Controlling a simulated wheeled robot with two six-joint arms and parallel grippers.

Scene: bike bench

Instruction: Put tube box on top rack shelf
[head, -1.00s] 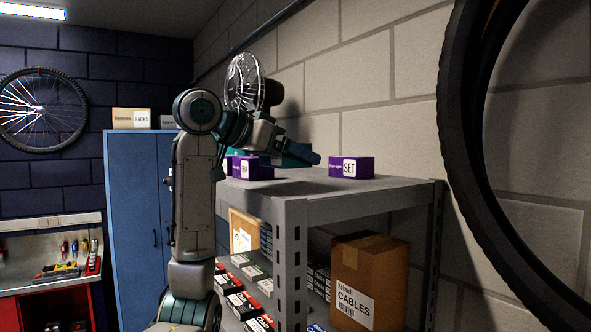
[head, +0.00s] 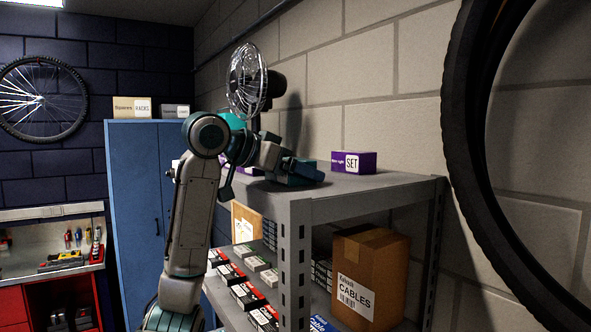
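My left arm rises at the left of the head view and reaches right over the top rack shelf (head: 375,185). My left gripper (head: 305,173) is low over the shelf top, near its front left part. It is seen from the side, so its finger opening and anything between the fingers are hard to make out. No tube box can be clearly told in it. Several small red, black and white boxes (head: 247,296) stand in rows on the lower shelf; their labels are too small to read. My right gripper is not in view.
A purple box (head: 353,162) marked SET stands on the top shelf, right of my gripper. A fan (head: 248,82) stands behind the arm. A CABLES carton (head: 369,277) is on the lower shelf. The top shelf's right front is clear. A tyre (head: 463,130) hangs at right.

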